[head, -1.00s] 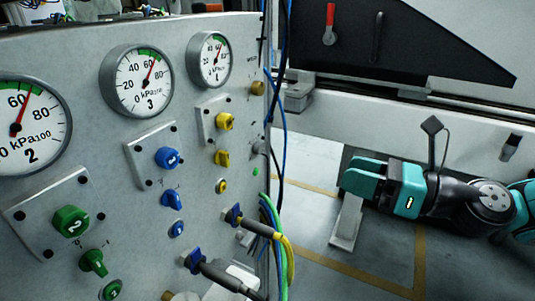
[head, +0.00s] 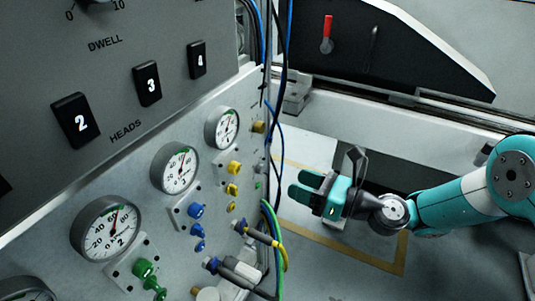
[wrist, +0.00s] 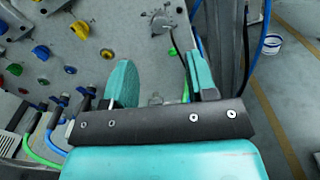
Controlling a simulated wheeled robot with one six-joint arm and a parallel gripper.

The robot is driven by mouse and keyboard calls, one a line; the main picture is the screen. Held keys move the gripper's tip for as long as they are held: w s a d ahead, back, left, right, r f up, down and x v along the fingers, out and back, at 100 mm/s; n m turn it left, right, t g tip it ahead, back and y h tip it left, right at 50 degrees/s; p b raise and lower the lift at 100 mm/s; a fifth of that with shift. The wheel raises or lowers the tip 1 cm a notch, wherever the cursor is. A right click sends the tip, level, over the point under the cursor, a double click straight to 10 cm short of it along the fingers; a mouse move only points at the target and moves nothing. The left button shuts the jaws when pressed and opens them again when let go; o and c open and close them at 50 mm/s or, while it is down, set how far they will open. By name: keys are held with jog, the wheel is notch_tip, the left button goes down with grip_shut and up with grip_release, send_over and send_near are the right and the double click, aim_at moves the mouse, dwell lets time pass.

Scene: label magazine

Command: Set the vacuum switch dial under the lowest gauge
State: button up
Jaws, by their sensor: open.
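A grey panel carries a row of round vacuum gauges: gauge 2 (head: 106,229), gauge 3 (head: 175,168), gauge 4 (head: 222,128) and one cut off at the bottom left (head: 25,290).
Blue and dark cables hang along the panel's right edge. Plugs (head: 238,268) with yellow and green cables stick out low on the panel. Black selector blocks (head: 147,83) sit above the gauges.

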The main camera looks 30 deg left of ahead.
aim_at(263, 170)
jog(key=a, duration=0.5)
jog(key=s+a+b, duration=0.1)
jog(key=a, duration=0.2)
jog(key=shift+a, duration=0.3)
jog(key=c, duration=0.9)
